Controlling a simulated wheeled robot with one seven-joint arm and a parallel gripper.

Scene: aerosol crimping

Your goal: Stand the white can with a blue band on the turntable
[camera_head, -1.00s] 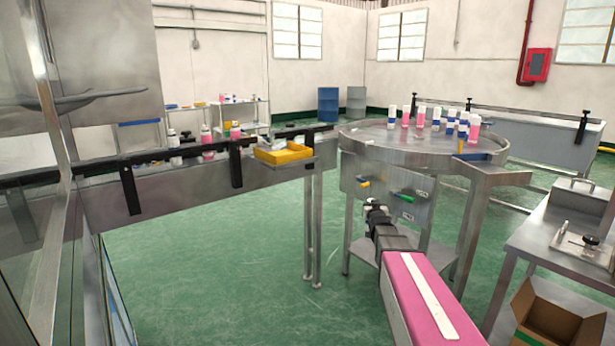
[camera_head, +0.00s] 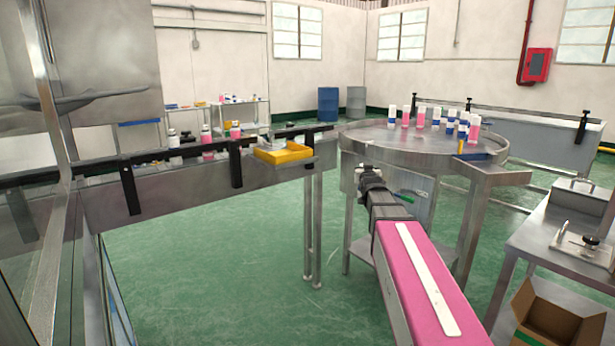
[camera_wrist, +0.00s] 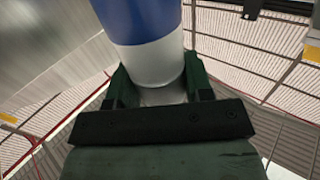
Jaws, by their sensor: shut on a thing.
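The white can with a blue band (camera_wrist: 150,45) fills the top middle of the wrist view, its far end out of frame. My gripper (camera_wrist: 158,88) is shut on it, with a dark green finger on each side of its white end. In the head view my arm reaches to the near left side of the round steel turntable (camera_head: 390,150). The arm's end is below the level of the rim there, and I cannot make out the can or the fingers clearly.
Several white, blue and pink cans (camera_head: 447,122) stand on the turntable's back and right part; its front left is clear. A conveyor with black rails (camera_head: 130,185) and a yellow tray (camera_head: 284,155) are to the left. A steel bench (camera_head: 540,240) is at right.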

